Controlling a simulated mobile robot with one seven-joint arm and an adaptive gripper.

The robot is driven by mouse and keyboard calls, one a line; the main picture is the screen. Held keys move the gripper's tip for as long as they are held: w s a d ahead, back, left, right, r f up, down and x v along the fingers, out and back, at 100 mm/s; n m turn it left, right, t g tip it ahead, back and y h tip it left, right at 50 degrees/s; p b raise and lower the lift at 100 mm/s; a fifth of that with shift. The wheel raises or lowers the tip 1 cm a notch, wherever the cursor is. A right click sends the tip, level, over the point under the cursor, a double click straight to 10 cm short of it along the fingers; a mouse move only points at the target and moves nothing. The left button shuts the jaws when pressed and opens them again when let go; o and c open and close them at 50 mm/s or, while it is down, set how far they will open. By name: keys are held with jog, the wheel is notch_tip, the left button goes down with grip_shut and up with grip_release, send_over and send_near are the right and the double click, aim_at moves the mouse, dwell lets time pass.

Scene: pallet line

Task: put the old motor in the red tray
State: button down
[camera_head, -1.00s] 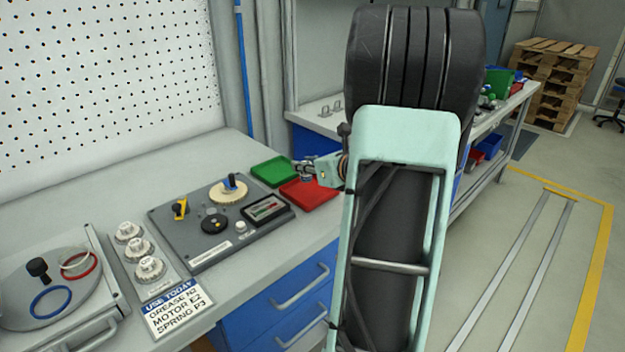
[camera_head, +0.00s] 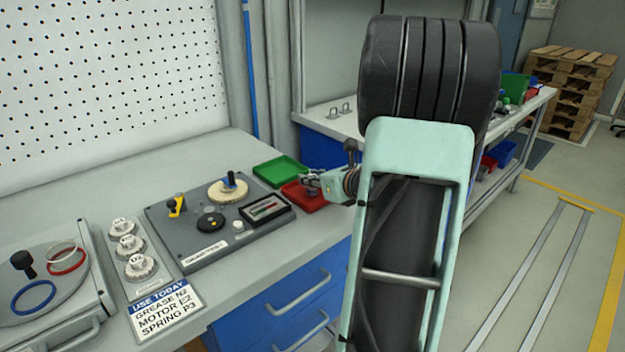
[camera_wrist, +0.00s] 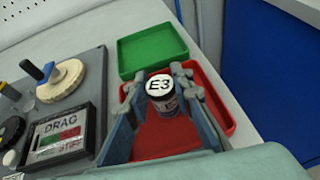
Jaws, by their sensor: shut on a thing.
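My gripper (camera_head: 311,182) is shut on a small cylinder with a white top marked E3, the motor (camera_wrist: 161,87), seen between the fingers in the wrist view. The motor is upright and over the red tray (camera_head: 304,201). The tray's red floor shows below and around it in the wrist view (camera_wrist: 168,146). I cannot tell whether the motor's underside touches the tray floor. In the head view the fingers mostly hide the motor.
A green tray (camera_head: 283,170) lies just behind the red one. A grey test panel (camera_head: 200,238) with a dial and a drag meter is at left. A sign (camera_head: 165,308) reads grease N2, motor E2, spring P3. Drawers (camera_head: 290,310) are below the bench.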

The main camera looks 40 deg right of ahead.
jog(key=shift+f, duration=0.1)
jog(key=c, duration=1.7)
grip_release()
jog(key=shift+r, duration=0.2)
jog(key=p+v, duration=0.2)
jog(key=v, duration=1)
jog(key=shift+s+f, duration=0.1)
jog(key=shift+f, duration=0.05)
